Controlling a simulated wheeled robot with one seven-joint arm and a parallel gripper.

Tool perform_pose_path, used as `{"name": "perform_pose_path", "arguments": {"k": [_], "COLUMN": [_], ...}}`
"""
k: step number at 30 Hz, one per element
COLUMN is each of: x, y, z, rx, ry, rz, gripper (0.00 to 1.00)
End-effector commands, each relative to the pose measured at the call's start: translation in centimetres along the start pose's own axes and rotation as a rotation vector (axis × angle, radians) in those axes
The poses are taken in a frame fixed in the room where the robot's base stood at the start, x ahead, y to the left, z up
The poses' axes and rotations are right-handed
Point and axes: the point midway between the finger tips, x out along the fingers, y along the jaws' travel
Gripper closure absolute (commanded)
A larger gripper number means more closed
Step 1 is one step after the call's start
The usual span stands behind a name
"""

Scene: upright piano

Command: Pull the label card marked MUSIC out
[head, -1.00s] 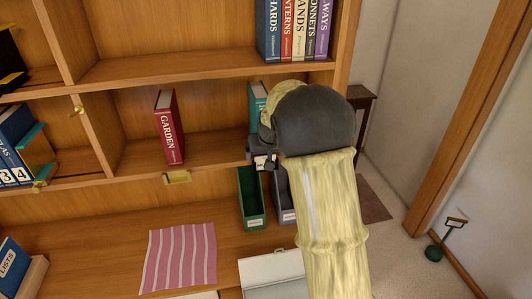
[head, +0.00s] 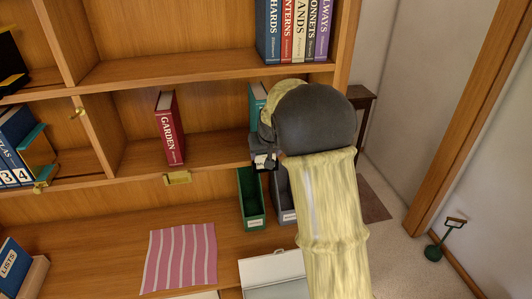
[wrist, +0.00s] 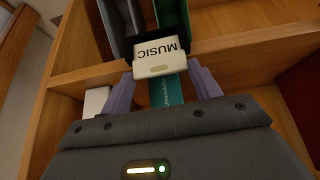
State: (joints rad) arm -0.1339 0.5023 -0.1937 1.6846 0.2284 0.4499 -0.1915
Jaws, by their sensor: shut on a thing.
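The white label card (wrist: 158,58) reads MUSIC, upside down in the wrist view. It sits between the two fingers of my gripper (wrist: 160,72), which is shut on it. A black holder (wrist: 122,48) shows behind the card at the shelf edge; I cannot tell how much of the card is still inside it. In the head view my gripper (head: 265,164) is at the front edge of the middle shelf, with a small white bit of the card (head: 262,158) showing. My wrist hides most of that spot.
A teal book (head: 257,100) stands behind my gripper, and a red GARDEN book (head: 169,128) stands to its left. A green bin (head: 250,198) and a grey bin (head: 284,195) are just below. A brass-coloured empty holder (head: 177,178) is on the shelf edge.

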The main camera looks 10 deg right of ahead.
Motion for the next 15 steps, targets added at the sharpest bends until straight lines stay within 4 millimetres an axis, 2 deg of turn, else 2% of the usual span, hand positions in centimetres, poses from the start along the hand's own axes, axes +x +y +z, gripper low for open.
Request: {"name": "perform_pose_path", "arguments": {"k": [15], "x": [-1.21], "y": [0.01], "z": [-0.71], "rx": [0.000], "ry": [0.001], "rz": [0.000], "gripper": [0.69]}}
